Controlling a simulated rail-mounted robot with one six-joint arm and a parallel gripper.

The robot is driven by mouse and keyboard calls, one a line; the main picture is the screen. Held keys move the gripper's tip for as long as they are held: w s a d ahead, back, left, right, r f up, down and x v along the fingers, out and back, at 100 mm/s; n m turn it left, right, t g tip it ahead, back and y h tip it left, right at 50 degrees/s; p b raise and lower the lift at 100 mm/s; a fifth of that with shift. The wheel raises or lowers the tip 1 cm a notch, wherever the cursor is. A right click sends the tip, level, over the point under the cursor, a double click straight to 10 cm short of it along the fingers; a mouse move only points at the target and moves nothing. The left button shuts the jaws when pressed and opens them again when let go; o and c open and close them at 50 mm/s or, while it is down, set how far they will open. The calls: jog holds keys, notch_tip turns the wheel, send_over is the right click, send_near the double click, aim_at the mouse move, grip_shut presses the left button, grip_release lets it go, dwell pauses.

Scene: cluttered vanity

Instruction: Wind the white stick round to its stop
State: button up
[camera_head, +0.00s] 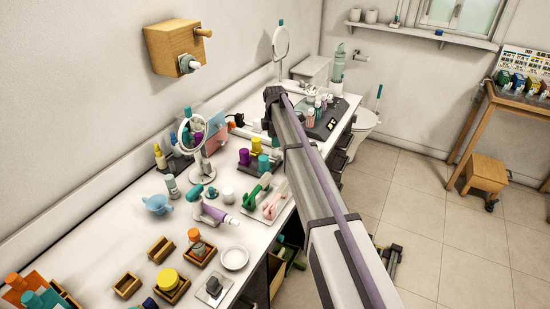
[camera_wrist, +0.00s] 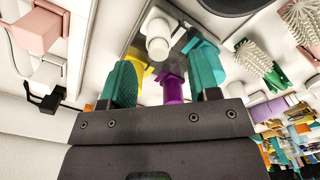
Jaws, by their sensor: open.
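In the wrist view, a white stick (camera_wrist: 158,36) with a round, wider end stands on a grey base (camera_wrist: 136,47). My gripper (camera_wrist: 163,62) is open, its two teal fingers spread to either side below the stick. The stick lies beyond the fingertips, roughly between their lines, and I see no contact. A purple piece (camera_wrist: 173,88) and a yellow piece (camera_wrist: 140,73) show between the fingers. In the head view my arm hides my gripper, and I cannot pick out the white stick for sure.
A dark stand with purple (camera_head: 244,157) and yellow (camera_head: 256,146) cylinders is left of my arm. A round mirror (camera_head: 188,134), a hair dryer (camera_head: 214,212) and small wooden trays (camera_head: 127,285) crowd the counter. Spiky brushes (camera_wrist: 258,60) and a pink box (camera_wrist: 37,29) flank my gripper.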

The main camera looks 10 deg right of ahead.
aim_at(275, 150)
notch_tip(275, 150, down, 6)
jog(key=b, duration=0.4)
jog(key=shift+w+f, duration=0.1)
jog(key=shift+f, duration=0.1)
jog(key=shift+d, duration=0.1)
jog(key=shift+r, duration=0.15)
jog(key=shift+c, duration=0.4)
jog(key=c, duration=0.9)
jog(key=shift+o, duration=0.2)
